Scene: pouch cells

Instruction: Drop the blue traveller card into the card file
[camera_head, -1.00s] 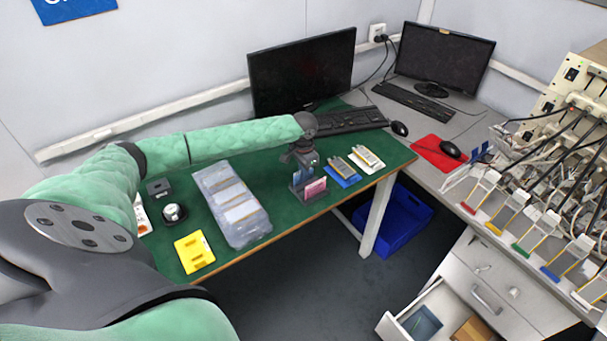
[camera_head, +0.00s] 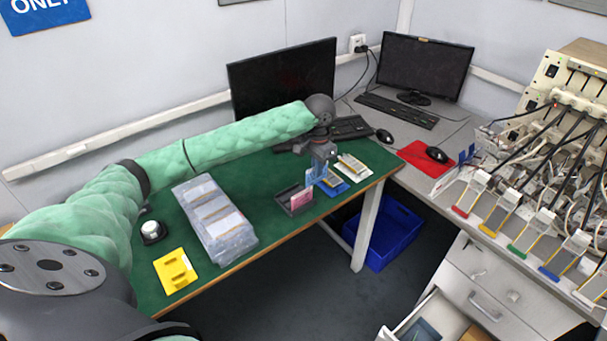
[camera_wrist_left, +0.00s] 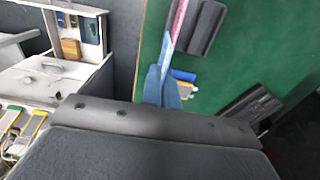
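The blue traveller card (camera_head: 317,170) hangs upright below my left gripper (camera_head: 325,152), close to the right of the card file in the head view. My left gripper looks shut on its upper part; the fingertips are hard to make out. In the left wrist view the blue card (camera_wrist_left: 154,86) shows just past the dark gripper body. The grey card file (camera_head: 283,203) stands on the green bench with a pink card (camera_head: 301,198) upright in it. The file (camera_wrist_left: 208,28) also shows at the top of the wrist view. My right gripper is not in view.
A blue tray (camera_head: 340,190) and a white tray (camera_head: 363,171), each with a pouch cell, lie right of the file. A clear box (camera_head: 228,250) and a yellow tray (camera_head: 175,271) are to the left. Monitor (camera_head: 283,80) and keyboard stand behind. The bench's front edge is near.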

